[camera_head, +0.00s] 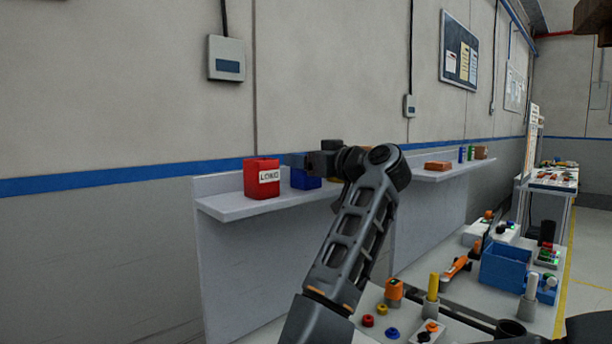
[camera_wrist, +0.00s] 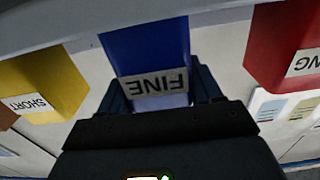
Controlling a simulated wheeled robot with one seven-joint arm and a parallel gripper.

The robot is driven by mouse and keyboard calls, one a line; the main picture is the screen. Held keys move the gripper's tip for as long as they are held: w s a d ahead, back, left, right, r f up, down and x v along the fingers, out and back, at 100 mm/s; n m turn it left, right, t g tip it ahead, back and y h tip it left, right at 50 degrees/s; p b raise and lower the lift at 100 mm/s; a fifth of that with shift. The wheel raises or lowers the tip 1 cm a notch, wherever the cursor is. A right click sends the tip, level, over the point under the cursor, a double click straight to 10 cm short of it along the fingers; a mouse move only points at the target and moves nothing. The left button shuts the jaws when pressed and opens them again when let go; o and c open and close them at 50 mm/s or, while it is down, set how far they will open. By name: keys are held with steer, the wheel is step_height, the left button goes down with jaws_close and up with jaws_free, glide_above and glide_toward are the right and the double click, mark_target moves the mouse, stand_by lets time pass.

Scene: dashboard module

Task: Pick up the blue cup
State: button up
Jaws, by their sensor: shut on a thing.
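The blue cup (camera_head: 306,180) is at the shelf, right of the red cup (camera_head: 262,180), partly covered by my gripper and arm. In the wrist view the blue cup (camera_wrist: 150,50) fills the space between the fingers, and its FINE label appears upside down. My gripper (camera_wrist: 160,88) is shut on the blue cup, with one finger on each side. My gripper (camera_head: 297,160) reaches it from the right in the head view. I cannot tell whether the cup's base touches the shelf.
The red cup (camera_wrist: 283,45) and a yellow cup (camera_wrist: 45,85) labelled SHORT flank the blue cup. The narrow grey shelf (camera_head: 240,207) stands before the wall. A cluttered workbench (camera_head: 410,275) with a blue bin (camera_head: 505,268) lies to the lower right. Room above the shelf is clear.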

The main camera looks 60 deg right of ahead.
steer(key=c, duration=0.5)
steer(key=shift+r, duration=0.1)
